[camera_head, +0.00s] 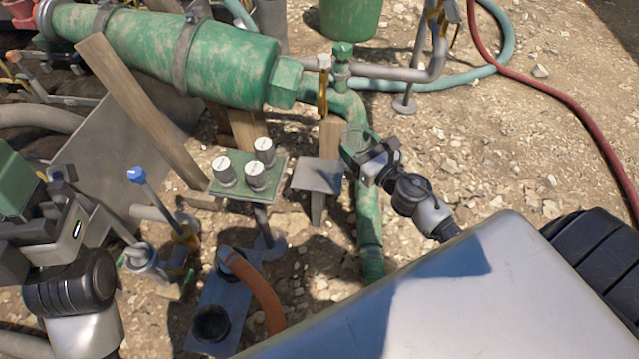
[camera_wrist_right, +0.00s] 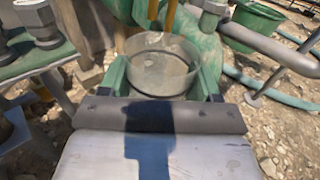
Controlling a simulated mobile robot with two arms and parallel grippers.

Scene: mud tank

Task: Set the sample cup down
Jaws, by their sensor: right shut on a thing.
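The sample cup (camera_wrist_right: 160,72) is a clear, round, shallow vessel in the right wrist view. It sits between the green fingers of my right gripper (camera_head: 360,146), which is shut on it. In the head view the cup is hard to make out against the gripper and the green pipe behind. The gripper is just right of a small grey plate on a post (camera_head: 318,176), and I cannot tell its height above it. My left gripper (camera_head: 52,222) is at the left edge, with its fingers not clearly seen.
A green pipe (camera_head: 369,225) runs behind and below my right gripper. A large green cylinder (camera_head: 225,65), wooden planks (camera_head: 140,105) and an orange hose (camera_head: 262,293) are nearby.

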